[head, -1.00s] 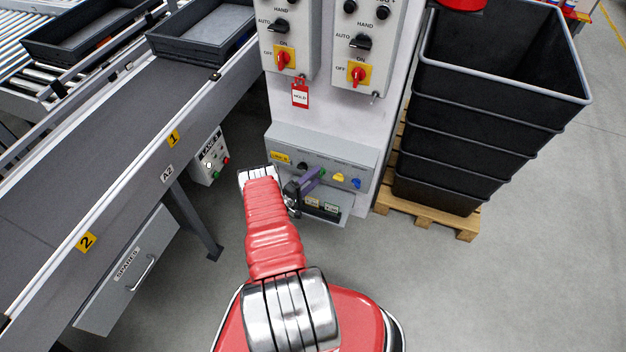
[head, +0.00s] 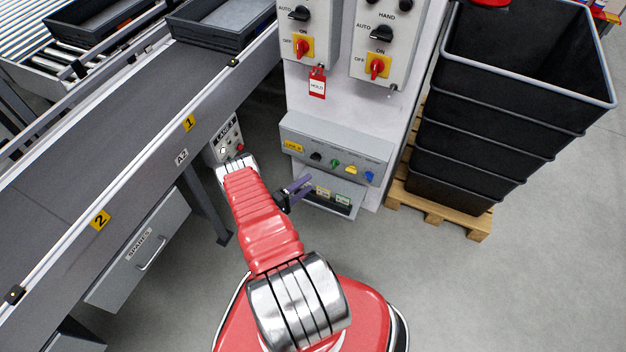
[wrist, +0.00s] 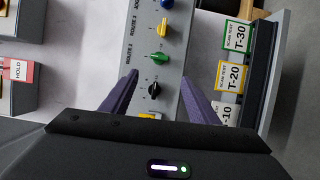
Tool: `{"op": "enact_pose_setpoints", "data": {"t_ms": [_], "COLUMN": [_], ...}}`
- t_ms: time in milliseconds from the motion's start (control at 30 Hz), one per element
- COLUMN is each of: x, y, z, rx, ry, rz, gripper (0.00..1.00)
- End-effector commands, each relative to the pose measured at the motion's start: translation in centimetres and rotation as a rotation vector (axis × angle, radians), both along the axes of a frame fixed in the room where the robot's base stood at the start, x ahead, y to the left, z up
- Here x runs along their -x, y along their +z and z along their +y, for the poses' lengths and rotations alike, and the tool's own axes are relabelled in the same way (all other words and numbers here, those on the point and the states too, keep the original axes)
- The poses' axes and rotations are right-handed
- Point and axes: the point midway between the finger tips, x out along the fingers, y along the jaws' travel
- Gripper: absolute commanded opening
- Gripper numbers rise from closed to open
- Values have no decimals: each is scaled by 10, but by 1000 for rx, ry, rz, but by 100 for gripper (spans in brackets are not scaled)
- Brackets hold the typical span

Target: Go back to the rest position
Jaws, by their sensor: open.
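My gripper (head: 300,187) is at the end of my red arm, in front of the lower part of the white panel stand. Its purple fingers are apart with nothing between them, as the wrist view (wrist: 157,95) shows. Beyond the fingers in the wrist view is the grey route box with a black knob (wrist: 154,90), a green knob (wrist: 159,58) and a yellow knob (wrist: 163,27). No contact between fingers and knobs shows. Tags marked T-30 (wrist: 237,37) and T-20 (wrist: 232,77) sit in a tray beside the box.
A conveyor (head: 110,130) runs along the left, with a SPARES drawer (head: 145,250) below. A red HOLD tag (head: 317,84) hangs from the left switch box. Stacked black crates (head: 480,130) stand on a wooden pallet (head: 440,212) at the right. The floor at lower right is clear.

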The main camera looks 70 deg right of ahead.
Motion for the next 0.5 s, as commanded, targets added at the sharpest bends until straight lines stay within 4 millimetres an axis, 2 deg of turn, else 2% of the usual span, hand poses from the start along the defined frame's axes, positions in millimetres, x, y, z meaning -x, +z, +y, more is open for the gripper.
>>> {"op": "enact_pose_setpoints", "data": {"t_ms": [200, 500], "x": [-9, -9], "y": [0, 0], "z": [15, 16], "rx": [0, 0], "ry": [1, 1], "rz": [-1, -1], "gripper": [55, 55]}}
